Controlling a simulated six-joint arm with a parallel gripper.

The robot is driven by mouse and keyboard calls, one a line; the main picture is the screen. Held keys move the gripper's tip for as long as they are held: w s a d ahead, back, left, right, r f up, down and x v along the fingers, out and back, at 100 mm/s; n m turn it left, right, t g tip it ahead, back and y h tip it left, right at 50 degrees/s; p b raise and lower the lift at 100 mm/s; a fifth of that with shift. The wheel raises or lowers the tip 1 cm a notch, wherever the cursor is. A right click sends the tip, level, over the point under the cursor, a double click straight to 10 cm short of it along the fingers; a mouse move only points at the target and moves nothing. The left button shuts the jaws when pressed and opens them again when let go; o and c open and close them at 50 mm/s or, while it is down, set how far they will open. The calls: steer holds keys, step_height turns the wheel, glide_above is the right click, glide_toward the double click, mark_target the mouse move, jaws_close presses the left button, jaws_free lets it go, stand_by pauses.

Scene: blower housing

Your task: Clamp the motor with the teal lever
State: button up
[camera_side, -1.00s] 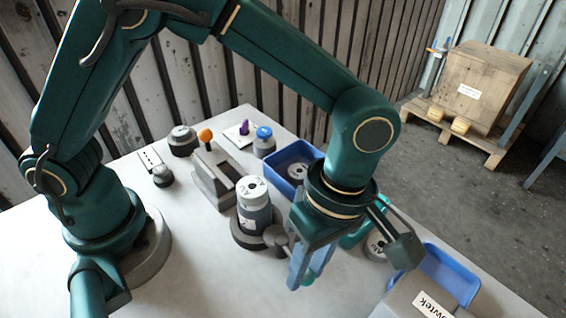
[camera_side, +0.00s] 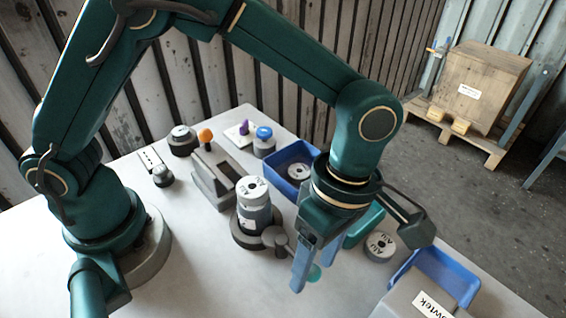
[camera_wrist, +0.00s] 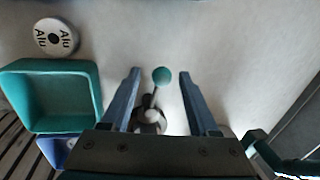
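The motor (camera_side: 254,213), a grey cylinder with a pale labelled disc (camera_side: 252,189) on top, stands upright in a dark round base (camera_side: 240,238). The lever shows as a teal ball knob (camera_side: 314,273) in front right of that base. In the wrist view the teal knob (camera_wrist: 162,75) sits on a thin dark stem between the lines of the two fingers, close to the fingertips, touching neither. My gripper (camera_wrist: 159,80) is open and empty, pointing down over the lever. In the side view its blue fingers (camera_side: 303,262) partly hide the lever.
A teal bin (camera_wrist: 50,128) and an "Alu" disc (camera_side: 379,246) lie close to my gripper. A blue bin (camera_side: 290,152) stands behind, another blue bin (camera_side: 447,270) at front right. A grey fixture with an orange knob (camera_side: 205,135) stands left of the motor. The front table is clear.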

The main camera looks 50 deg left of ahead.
steer(key=shift+w+r, duration=0.25)
steer(key=shift+r, duration=1.05)
steer(key=shift+w+r, duration=0.2)
steer(key=shift+r, duration=1.05)
steer(key=w+a+r+t+h, duration=0.15)
steer(key=a+r+t, duration=0.25)
steer(key=a+r, duration=0.65)
steer(key=s+a+f+m+t+y, duration=0.1)
steer(key=s+a+f+m+t, duration=0.1)
steer(key=m, duration=0.7)
steer(key=s+a+f+m+t, duration=0.1)
steer(key=s+a+f+m, duration=0.1)
steer(key=s+a+m, duration=0.2)
steer(key=a+m, duration=0.3)
steer(key=m, duration=0.2)
steer(key=shift+f+t+y, duration=0.15)
steer(key=shift+t+y, duration=0.2)
steer(key=shift+t, duration=0.05)
